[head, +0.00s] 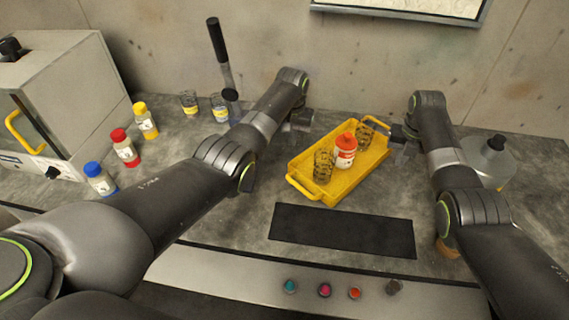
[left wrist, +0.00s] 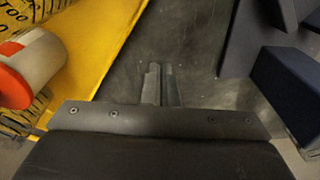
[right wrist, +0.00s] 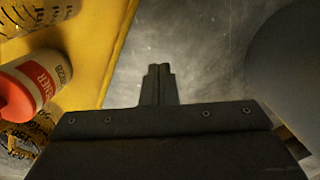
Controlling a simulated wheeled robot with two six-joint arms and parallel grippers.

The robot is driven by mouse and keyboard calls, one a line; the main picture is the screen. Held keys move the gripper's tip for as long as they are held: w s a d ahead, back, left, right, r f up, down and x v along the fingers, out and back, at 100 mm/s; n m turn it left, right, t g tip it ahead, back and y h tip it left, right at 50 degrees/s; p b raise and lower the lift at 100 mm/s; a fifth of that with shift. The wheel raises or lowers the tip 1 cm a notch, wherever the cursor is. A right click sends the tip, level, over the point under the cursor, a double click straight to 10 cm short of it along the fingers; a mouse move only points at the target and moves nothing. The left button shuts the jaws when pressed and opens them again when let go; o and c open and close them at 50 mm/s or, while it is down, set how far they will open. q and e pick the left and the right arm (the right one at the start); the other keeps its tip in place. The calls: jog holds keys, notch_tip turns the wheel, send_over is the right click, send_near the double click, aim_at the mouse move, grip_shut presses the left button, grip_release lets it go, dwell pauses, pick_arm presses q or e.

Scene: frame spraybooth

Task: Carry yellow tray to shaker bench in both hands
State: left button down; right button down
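The yellow tray (head: 346,184) lies on the grey bench, with a looped handle at its near-left end and one at its far-right end. It holds a white bottle with a red cap (head: 345,150) and two clear printed cups (head: 323,166). My left gripper (head: 300,124) is beyond the tray's far-left side. In the left wrist view its fingers (left wrist: 161,84) are close together and empty, with the tray (left wrist: 88,45) to their left. My right gripper (head: 400,136) is beside the far-right handle. Its fingers (right wrist: 158,82) are together and empty, beside the tray (right wrist: 105,45).
A grey machine with a yellow handle (head: 60,100) stands at the left. Blue-, red- and yellow-capped bottles (head: 125,148) stand beside it. A dark mat (head: 343,230) lies in front of the tray. A round grey can (head: 488,160) stands at the right.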

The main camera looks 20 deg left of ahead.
pick_arm(q)
jog(key=c, duration=1.7)
grip_release()
jog(key=shift+a, duration=0.35)
pick_arm(e)
jog(key=shift+d, duration=0.35)
jog(key=c, duration=2.1)
grip_release()
jog(key=o, duration=0.4)
jog(key=shift+r, duration=0.55)
pick_arm(q)
jog(key=r, duration=1.2)
jog(key=shift+s, duration=0.4)
pick_arm(e)
jog(key=r, duration=0.7)
jog(key=s+r, duration=0.1)
jog(key=r, duration=0.3)
